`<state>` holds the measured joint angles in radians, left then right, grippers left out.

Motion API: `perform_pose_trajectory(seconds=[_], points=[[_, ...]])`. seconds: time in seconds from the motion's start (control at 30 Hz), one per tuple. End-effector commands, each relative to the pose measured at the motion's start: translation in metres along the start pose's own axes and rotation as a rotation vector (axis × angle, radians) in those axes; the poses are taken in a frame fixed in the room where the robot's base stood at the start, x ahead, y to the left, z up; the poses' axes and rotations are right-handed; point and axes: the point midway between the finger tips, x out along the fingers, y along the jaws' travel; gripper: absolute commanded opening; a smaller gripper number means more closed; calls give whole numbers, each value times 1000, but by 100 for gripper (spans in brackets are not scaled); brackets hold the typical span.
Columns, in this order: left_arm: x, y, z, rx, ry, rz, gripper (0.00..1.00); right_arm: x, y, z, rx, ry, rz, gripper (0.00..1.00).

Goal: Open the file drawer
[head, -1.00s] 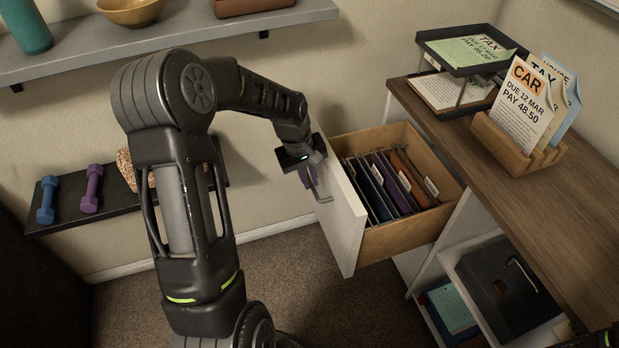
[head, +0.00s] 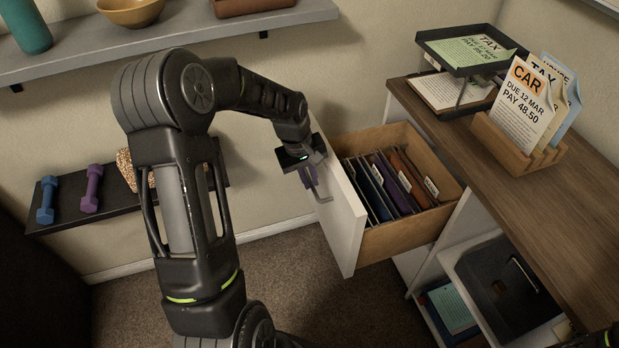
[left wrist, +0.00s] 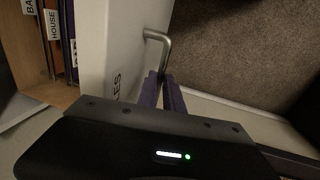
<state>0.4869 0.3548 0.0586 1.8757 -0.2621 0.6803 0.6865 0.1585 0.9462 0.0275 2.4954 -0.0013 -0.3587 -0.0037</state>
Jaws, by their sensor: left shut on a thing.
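The file drawer (head: 408,238) stands pulled out from the desk. Its white front (head: 345,222) faces left, and several hanging folders (head: 385,188) fill its wooden box. My left gripper (head: 308,178) is at the drawer front, its fingers shut on the metal bar handle (head: 323,198). The handle also shows in the left wrist view (left wrist: 158,38), with the purple fingers (left wrist: 163,90) at its near part. The exact contact is partly hidden by the gripper body. My right gripper is not seen; only a dark bit of arm shows at the lower right edge.
The desk top (head: 530,200) holds a black letter tray (head: 462,58) and a wooden sorter (head: 515,145) with bills. A black box (head: 500,290) sits on the shelf below. Dumbbells (head: 92,188) lie on a low wall shelf. Carpet left of the drawer is clear.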

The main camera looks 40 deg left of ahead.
Motion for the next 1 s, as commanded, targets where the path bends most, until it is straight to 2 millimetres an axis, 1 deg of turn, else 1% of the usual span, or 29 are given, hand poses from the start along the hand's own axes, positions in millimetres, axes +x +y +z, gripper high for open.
perform_pose_trajectory(seconds=[0.27, 0.37, 0.6, 0.67, 0.97, 1.0], points=[[-1, -2, 0, -1, 0, 0, 0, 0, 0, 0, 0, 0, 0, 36], [-3, -10, -1, -2, 1, -2, 0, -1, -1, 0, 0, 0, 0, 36], [-9, -41, -1, -3, 2, -1, 0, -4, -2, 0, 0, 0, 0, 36], [-10, -45, -1, -3, 2, -1, 0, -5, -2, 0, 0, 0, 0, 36], [-10, -47, -1, -1, 2, 1, 0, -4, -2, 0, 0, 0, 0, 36], [-10, -47, -1, -1, 2, 1, 12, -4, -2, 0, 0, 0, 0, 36]])
